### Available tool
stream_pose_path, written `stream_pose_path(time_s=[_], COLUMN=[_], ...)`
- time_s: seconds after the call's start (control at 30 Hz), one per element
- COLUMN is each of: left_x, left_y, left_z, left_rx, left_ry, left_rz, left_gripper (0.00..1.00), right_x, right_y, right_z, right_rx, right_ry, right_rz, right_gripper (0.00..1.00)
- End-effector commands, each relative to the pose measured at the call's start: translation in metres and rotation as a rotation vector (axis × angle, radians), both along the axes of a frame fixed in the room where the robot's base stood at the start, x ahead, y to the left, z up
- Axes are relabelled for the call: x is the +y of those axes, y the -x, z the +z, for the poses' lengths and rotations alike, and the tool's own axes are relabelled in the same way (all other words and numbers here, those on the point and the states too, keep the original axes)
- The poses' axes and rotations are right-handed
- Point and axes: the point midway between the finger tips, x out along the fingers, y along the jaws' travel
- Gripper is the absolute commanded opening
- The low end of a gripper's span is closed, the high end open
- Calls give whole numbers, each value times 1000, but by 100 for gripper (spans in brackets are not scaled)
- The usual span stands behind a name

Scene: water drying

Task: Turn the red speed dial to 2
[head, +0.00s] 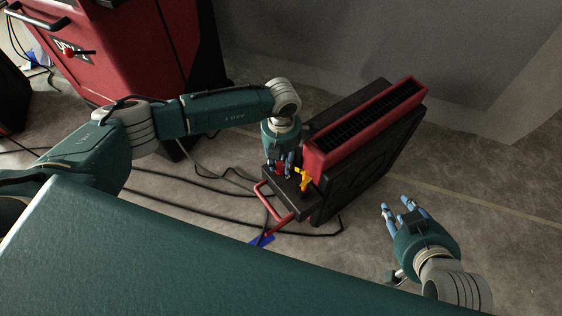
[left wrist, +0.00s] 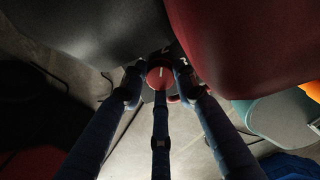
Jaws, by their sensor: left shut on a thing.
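The red speed dial (left wrist: 160,76) is a round red knob with a short white mark on its face, in the upper middle of the left wrist view. In the head view the red dial (head: 281,168) is a small patch between my fingers, on the black ledge of a red and black machine (head: 365,125). My left gripper (left wrist: 157,82) has its three fingers closed around the dial. In the head view my left gripper (head: 280,166) points down at the ledge. My right gripper (head: 404,207) is open and empty, right of the machine.
A yellow part (head: 304,180) sits beside the dial. A red tubular handle (head: 271,205) sticks out below the ledge. Black cables (head: 220,200) lie on the floor. A large red machine (head: 130,50) stands at upper left. The floor at right is clear.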

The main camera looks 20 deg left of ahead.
Motion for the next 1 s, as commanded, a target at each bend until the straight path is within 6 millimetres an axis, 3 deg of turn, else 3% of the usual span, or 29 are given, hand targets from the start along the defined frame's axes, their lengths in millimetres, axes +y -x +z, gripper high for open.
stream_pose_path(time_s=[0.17,0.2,0.3,0.73,1.0], left_x=[-2,-2,-2,-2,-1], left_y=[-5,-5,-4,-3,-2], left_z=[3,3,2,2,1], left_rx=[-13,-12,-12,-9,-4], left_ry=[5,6,6,5,5], left_rz=[2,2,2,42,347], left_gripper=[3,31,48,48,48], right_x=[0,0,0,1,0], right_y=[-1,-1,-1,2,1], right_z=[1,1,1,-3,0], right_rx=[-2,-2,-1,12,8], right_ry=[0,0,1,0,1], right_rz=[1,1,1,1,1], right_gripper=[31,31,31,31,31])
